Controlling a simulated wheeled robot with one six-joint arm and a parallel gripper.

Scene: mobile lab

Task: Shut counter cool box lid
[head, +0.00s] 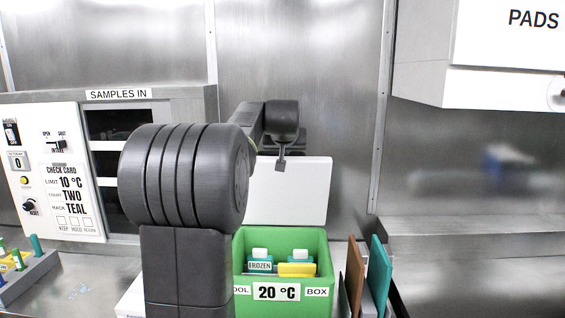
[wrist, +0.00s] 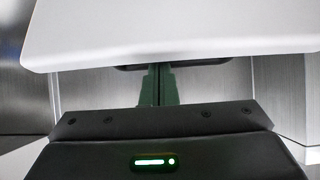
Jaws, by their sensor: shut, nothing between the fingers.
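The cool box (head: 318,272) is a green open-topped box on the counter, labelled "20 °C". Its white lid (head: 303,190) stands open, upright behind the box. Inside sit two white-capped items, one labelled "FROZEN", and a yellow piece. My gripper (head: 281,167) is in front of the upper part of the lid in the head view. In the wrist view, my gripper's fingers (wrist: 157,85) are together and empty, and the white lid (wrist: 180,28) fills the top of the picture. Whether the fingers touch the lid I cannot tell. My arm hides the left part of the box and lid.
A "SAMPLES IN" unit (head: 118,95) and a control panel (head: 55,172) stand at the left. A rack (head: 30,277) with coloured tubes is at the lower left. Brown and teal plates (head: 378,268) stand close to the box's right. A white "PADS" cabinet (head: 505,35) hangs at upper right.

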